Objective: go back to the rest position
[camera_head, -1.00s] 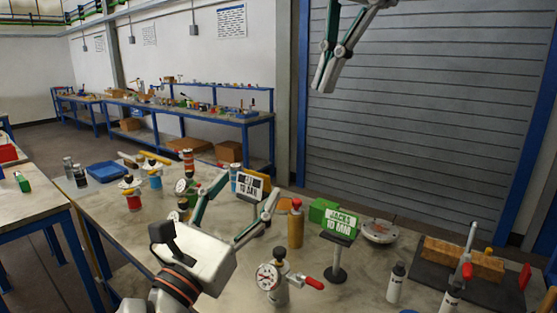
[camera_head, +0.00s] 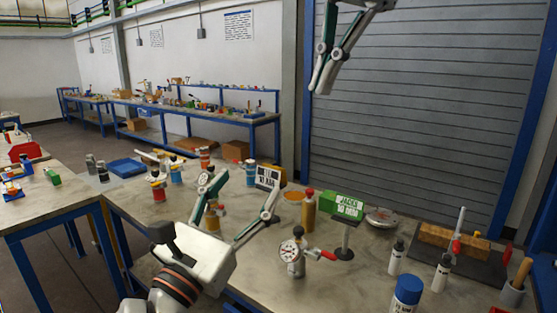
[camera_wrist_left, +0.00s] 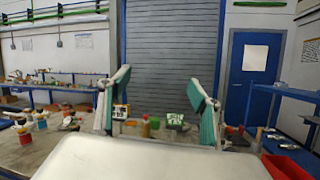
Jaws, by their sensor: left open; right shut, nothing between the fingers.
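My left gripper (camera_head: 248,184) is open and empty, raised in front of the workbench in the head view. It also shows in the left wrist view (camera_wrist_left: 160,88), its two fingers spread apart with nothing between them. My right gripper (camera_head: 321,86) hangs high at the top of the head view, in front of the grey shutter. Its fingers are together and hold nothing. A small vessel with a round dial and a red handle (camera_head: 293,255) stands on the bench (camera_head: 255,275), right of the left gripper. Part of the bench is hidden behind my left arm.
A brown bottle with a red top (camera_head: 309,212), a green sign (camera_head: 346,207) and a round metal dish (camera_head: 381,217) stand on the bench. White bottles (camera_head: 397,257) and a blue-capped can (camera_head: 407,293) are at the right. A second table (camera_head: 45,205) is at the left.

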